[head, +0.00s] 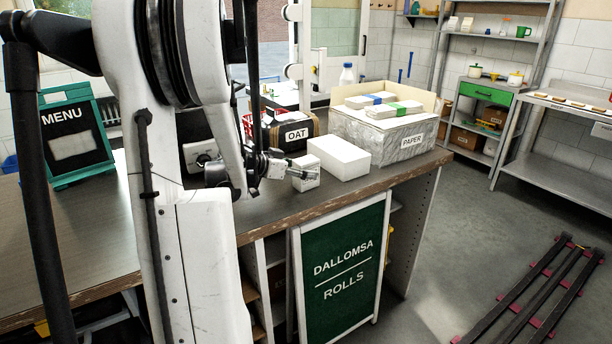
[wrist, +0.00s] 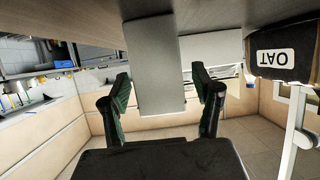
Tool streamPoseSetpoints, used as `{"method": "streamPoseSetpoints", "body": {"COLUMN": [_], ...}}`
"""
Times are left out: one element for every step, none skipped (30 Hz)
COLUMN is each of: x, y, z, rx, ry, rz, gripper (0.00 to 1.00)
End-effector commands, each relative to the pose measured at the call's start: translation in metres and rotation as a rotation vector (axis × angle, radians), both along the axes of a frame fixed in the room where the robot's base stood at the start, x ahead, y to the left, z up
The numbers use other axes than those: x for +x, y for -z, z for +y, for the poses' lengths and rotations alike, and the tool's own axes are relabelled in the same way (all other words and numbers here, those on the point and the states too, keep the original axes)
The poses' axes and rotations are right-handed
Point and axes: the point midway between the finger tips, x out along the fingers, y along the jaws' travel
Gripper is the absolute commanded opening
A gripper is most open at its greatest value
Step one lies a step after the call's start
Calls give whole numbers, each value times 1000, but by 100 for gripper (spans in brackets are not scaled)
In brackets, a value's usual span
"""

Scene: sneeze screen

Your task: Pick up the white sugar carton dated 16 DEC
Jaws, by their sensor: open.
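A small plain white carton (head: 307,180) stands on the counter at its front edge. In the wrist view, which is upside down, the carton (wrist: 157,72) appears as a pale block between my fingers. No date can be read on it in either view. My gripper (head: 290,174) is right at the carton, coming from the left. In the wrist view my gripper (wrist: 160,80) is open, with one dark green finger on each side of the carton. A gap shows at the right finger; contact at the left finger cannot be told.
A larger white box (head: 338,157) stands close to the right of the carton. A dark container labelled OAT (head: 297,134) is behind, and a box labelled PAPER (head: 400,140) is farther right. A MENU board (head: 72,140) stands at the left. The counter's left part is clear.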

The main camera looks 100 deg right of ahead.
Motion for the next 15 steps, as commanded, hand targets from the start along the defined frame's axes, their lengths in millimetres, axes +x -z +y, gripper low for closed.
{"method": "streamPoseSetpoints", "body": {"x": [-6, -9, -11, -12, -12, -12, -12, -12, -12, -12, -12, -12, -12, -12, -12], "y": [3, 4, 5, 5, 6, 6, 5, 5, 5, 5, 5, 5, 5, 5, 5], "z": [-3, -4, -5, -6, -6, -6, -6, -6, -6, -6, -6, -6, -6, -6, -6], "rx": [0, 0, -1, -1, 0, 0, 0, 0, 0, 0, 0, 0, 0, 0, 0], "ry": [2, 1, 0, 0, -1, -1, -1, -1, -1, -1, -1, -1, -1, -1, -1], "rz": [0, 0, 0, 0, 0, 0, 0, 0, 0, 0, 0, 0, 0, 0, 0], "gripper": [62, 62, 62, 62, 62, 62, 62, 62, 62, 62, 58, 53, 49, 45, 39]}}
